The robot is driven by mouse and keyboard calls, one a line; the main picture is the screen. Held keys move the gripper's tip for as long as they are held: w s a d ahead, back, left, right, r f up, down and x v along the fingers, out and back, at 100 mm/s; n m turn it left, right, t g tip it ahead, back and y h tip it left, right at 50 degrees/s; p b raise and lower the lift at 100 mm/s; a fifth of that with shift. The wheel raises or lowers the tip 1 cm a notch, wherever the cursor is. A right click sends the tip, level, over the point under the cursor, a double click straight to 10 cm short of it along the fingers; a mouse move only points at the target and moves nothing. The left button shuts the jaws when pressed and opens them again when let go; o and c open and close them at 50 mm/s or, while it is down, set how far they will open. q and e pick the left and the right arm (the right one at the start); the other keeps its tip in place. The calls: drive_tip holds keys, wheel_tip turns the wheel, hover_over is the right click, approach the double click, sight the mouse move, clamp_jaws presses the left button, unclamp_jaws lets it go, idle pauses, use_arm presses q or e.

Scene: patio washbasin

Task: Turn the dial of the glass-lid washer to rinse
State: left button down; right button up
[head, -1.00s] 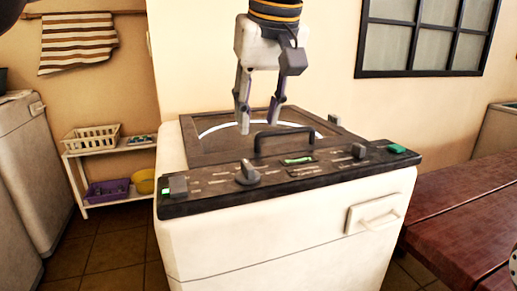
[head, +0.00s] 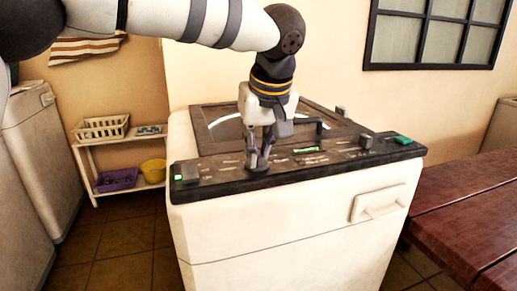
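The glass-lid washer (head: 300,225) is a white top-loader with a dark control panel (head: 222,172) along its front top edge. Its dial (head: 258,170) is a dark round knob left of the panel's middle, mostly hidden by my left gripper (head: 258,161). That gripper points down from above, its two fingers drawn close together at the dial's sides. They look shut on it. The dial's pointer direction and the small panel lettering cannot be read. The lid (head: 215,141) with its dark handle (head: 320,128) is down behind the panel. My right gripper is out of view.
Smaller knobs (head: 188,172) (head: 365,141) and a green button (head: 403,140) sit along the panel. A wooden table (head: 465,215) stands close on the right. A shelf (head: 120,141) with baskets and another white machine (head: 40,170) are at the left.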

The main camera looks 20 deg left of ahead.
use_arm(q)
drive_tip(key=shift+n, duration=0.4)
drive_tip(key=n, duration=0.1)
drive_tip(key=n+g+y, duration=0.1)
drive_tip(key=n, duration=0.1)
drive_tip(key=shift+w+d+f+n, duration=0.1)
drive_tip(key=shift+w+d+n, duration=0.1)
drive_tip(key=shift+n, duration=0.1)
drive_tip(key=shift+w+n+g+y+b, duration=0.15)
drive_tip(key=shift+n+g+y+b, duration=0.45)
drive_tip(key=shift+n, duration=1.1)
drive_tip(key=c, duration=1.6)
unclamp_jaws()
drive_tip(key=w+v, duration=0.1)
drive_tip(key=v, duration=0.6)
drive_tip(key=shift+s+r+h, duration=0.3)
drive_tip(key=shift+s+r, duration=0.1)
drive_tip(key=shift+s, duration=0.05)
